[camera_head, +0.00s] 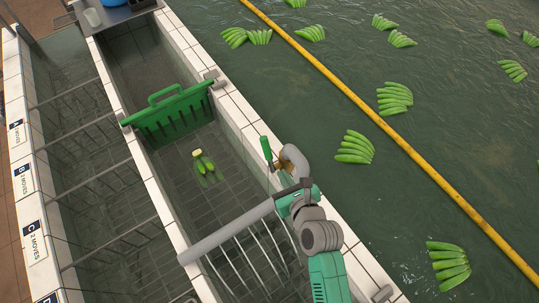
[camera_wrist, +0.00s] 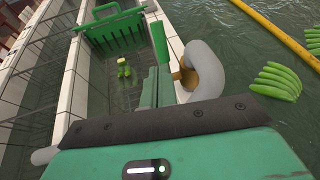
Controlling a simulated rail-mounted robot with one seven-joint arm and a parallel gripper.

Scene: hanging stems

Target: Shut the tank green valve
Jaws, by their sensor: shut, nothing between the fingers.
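The green valve handle (camera_head: 266,150) stands up on the tank's right wall, beside a curved grey pipe (camera_head: 294,158) with a brass-coloured part. In the wrist view the handle (camera_wrist: 160,42) is just beyond my fingertips, and the pipe (camera_wrist: 206,75) bends to their right. My gripper (camera_head: 303,187) is close to the near side of the valve. Its green fingers (camera_wrist: 157,80) are shut with nothing between them. I cannot tell whether the fingertips touch the handle.
A green slotted gate (camera_head: 170,115) spans the tank. Bananas (camera_head: 204,164) lie in the tank beyond the grey bar (camera_head: 225,232). Barred lanes (camera_head: 85,150) run on the left. Green banana bunches (camera_head: 355,147) float in open water on the right, with a yellow boom (camera_head: 370,110) across it.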

